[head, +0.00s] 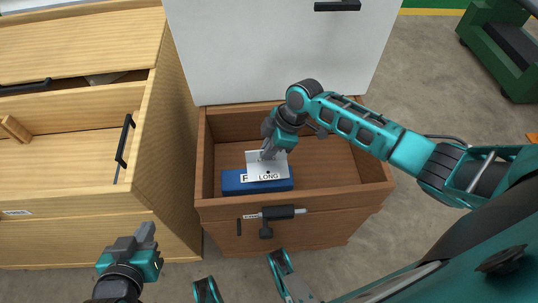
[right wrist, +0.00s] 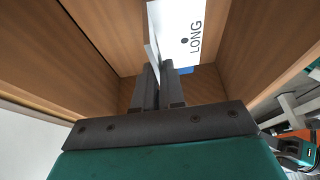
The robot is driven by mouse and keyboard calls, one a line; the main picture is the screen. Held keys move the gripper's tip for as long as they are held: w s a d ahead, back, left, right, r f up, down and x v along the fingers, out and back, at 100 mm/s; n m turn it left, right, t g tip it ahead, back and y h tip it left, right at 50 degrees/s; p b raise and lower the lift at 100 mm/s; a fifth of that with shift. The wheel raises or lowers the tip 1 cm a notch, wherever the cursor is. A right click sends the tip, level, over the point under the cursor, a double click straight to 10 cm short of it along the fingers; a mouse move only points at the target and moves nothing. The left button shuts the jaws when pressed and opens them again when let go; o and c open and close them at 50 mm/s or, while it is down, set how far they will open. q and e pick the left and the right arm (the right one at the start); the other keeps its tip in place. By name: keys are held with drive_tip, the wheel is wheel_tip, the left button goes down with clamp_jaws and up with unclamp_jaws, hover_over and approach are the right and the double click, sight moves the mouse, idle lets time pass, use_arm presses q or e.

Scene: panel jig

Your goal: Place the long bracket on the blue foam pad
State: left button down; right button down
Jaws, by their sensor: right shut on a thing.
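The long bracket (head: 267,166) is a light grey plate marked "LONG" in the head view. My right gripper (head: 268,152) is shut on its upper part, inside the open wooden box. The blue foam pad (head: 230,183) lies in the box, partly covered by the bracket in this view. I cannot tell whether the bracket touches the pad. In the right wrist view the bracket (right wrist: 182,35) is between the fingers of the right gripper (right wrist: 160,75), with a bit of blue pad (right wrist: 180,70) behind it. My left gripper (head: 147,236) is at lower left, away from the box; its opening is unclear.
The wooden box (head: 325,202) has raised walls around the pad, with bare floor inside to the right. A dark latch or handle (head: 277,212) is on its front. A wooden cabinet (head: 165,140) stands close on the left. A white panel (head: 275,55) rises behind.

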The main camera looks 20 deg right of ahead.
sight(268, 165)
drive_tip(key=shift+f+b, duration=0.3)
drive_tip(key=shift+f, duration=1.1)
drive_tip(key=shift+f, duration=0.15)
drive_tip(key=c, duration=1.2)
unclamp_jaws()
